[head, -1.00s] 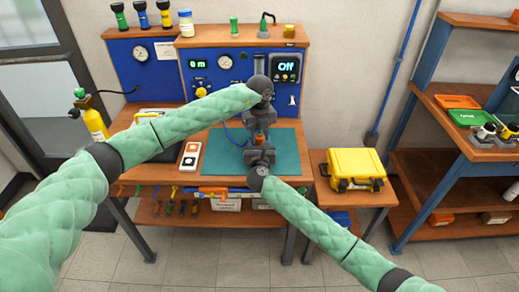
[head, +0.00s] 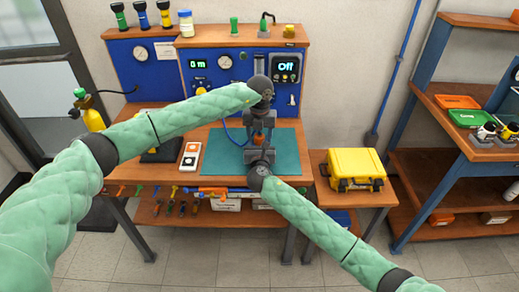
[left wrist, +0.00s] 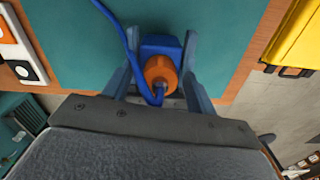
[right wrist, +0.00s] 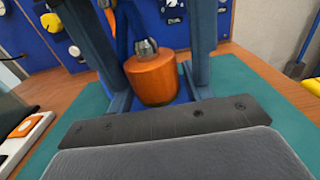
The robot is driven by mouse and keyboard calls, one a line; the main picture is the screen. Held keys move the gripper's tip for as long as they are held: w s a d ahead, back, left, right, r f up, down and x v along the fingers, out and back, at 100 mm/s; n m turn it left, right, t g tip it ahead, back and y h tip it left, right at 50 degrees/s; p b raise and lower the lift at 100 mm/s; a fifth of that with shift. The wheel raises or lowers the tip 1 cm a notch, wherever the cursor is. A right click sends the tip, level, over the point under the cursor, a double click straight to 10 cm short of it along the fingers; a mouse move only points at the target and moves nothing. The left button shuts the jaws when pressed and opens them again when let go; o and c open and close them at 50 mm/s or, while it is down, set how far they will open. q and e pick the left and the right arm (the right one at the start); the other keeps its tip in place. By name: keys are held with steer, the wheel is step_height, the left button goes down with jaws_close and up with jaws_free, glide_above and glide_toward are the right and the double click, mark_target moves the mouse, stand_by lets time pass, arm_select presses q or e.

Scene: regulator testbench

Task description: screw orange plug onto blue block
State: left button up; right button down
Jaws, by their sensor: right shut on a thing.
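The orange plug (head: 258,138) is upright between my two grippers over the teal mat. In the right wrist view the plug (right wrist: 153,78) shows a metal fitting on top. The blue block (left wrist: 160,45) is directly at the plug's lower end; most of it is hidden by the plug and fingers. My right gripper (head: 259,150) comes from the near side and is shut on the block. My left gripper (head: 260,127) points down from above. Its fingers stand on either side of the plug, with a narrow gap visible, so it looks open.
A blue hose (left wrist: 131,35) runs close to the plug and my left fingers. The teal mat (head: 288,155) is clear around the grippers. A white panel with buttons (head: 190,157) lies to the left. A yellow case (head: 356,168) stands on a side table at right. The instrument panel is behind.

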arm_select(q)
steer(key=shift+r, duration=2.25)
